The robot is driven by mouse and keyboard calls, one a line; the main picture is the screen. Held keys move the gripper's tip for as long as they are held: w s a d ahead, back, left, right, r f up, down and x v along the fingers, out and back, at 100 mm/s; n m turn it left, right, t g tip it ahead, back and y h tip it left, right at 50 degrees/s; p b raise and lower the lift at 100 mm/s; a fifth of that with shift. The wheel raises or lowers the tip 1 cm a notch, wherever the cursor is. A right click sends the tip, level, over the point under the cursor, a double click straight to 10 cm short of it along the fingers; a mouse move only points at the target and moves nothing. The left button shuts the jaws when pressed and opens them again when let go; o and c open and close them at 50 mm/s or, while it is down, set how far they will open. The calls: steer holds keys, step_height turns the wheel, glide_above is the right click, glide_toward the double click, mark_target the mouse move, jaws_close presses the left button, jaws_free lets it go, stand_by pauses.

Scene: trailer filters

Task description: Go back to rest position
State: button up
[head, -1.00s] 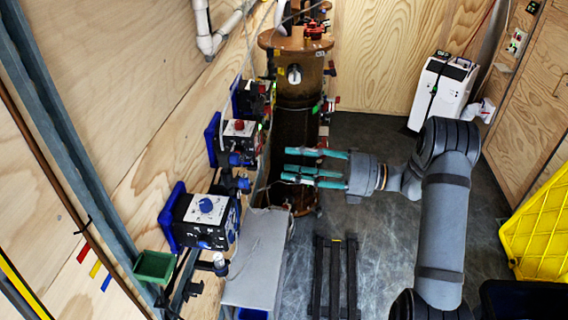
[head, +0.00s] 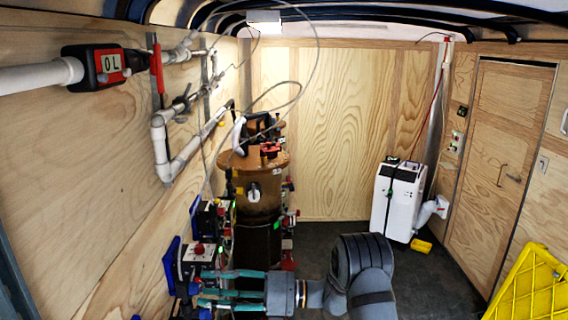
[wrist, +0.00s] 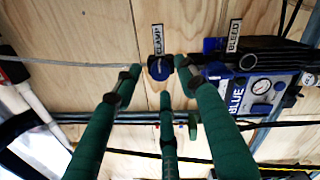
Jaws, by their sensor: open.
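My gripper (head: 205,289) has long teal fingers and shows at the bottom of the head view, stretched out leftward in front of the wall-mounted boxes. In the wrist view the fingers of my gripper (wrist: 160,84) are spread apart with nothing between them. A blue knob (wrist: 160,69) under a vertical label appears between the fingertips. A blue box (wrist: 238,95) marked BLUE, with a round gauge, is to the right, partly behind the right finger. I cannot tell whether any finger touches the knob.
A tall brown-topped cylinder (head: 256,195) stands beyond my gripper. Boxes with knobs (head: 200,253) line the left wall, below white pipes (head: 160,148). A white unit (head: 397,203) stands at the back right, and a yellow crate (head: 530,290) at the front right. Dark floor is open between them.

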steer(key=shift+a, duration=0.9)
steer(key=shift+d, duration=0.15)
